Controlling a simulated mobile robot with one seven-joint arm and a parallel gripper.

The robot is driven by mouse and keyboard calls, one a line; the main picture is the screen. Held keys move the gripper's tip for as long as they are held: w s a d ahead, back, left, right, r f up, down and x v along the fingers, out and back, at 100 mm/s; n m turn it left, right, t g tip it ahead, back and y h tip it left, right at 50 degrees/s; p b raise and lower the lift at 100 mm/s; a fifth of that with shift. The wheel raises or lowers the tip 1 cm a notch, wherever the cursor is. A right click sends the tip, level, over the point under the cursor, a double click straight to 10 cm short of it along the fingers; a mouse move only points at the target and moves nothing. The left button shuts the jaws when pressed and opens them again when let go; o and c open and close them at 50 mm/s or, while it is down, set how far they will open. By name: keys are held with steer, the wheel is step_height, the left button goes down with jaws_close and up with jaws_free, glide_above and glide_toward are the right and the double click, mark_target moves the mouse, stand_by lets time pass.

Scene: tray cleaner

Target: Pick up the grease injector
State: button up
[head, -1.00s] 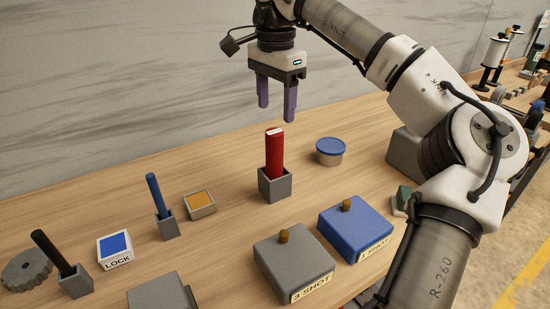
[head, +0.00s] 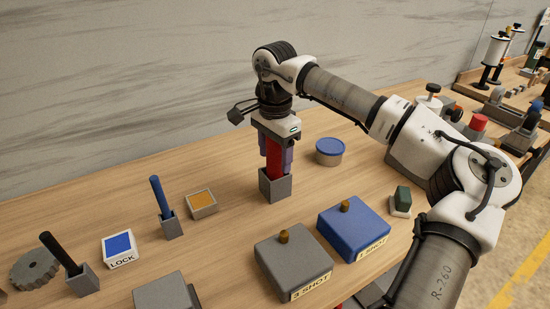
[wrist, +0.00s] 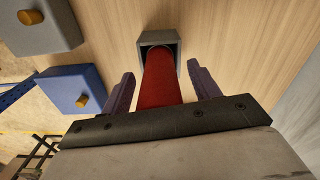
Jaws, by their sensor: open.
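The red cylinder (head: 275,162), which I take to be the grease injector, stands upright in a grey square holder (head: 276,188) near the middle of the bench. My gripper (head: 276,163) points down over it, with a purple finger on each side. The wrist view shows the red cylinder (wrist: 161,82) between the two open fingers of my gripper (wrist: 161,74), with a gap on both sides. Its lower end sits inside the holder (wrist: 157,38). Its upper end is hidden by the gripper body.
A blue-lidded tub (head: 330,150) stands right of the holder. A grey 3 SHOT box (head: 292,265) and a blue 1 SHOT box (head: 353,228) stand in front. A blue stick (head: 161,195) and an orange-topped box (head: 201,203) are to the left, with bare wood between.

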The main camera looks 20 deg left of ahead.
steer(key=c, duration=1.1)
steer(key=shift+o, duration=0.2)
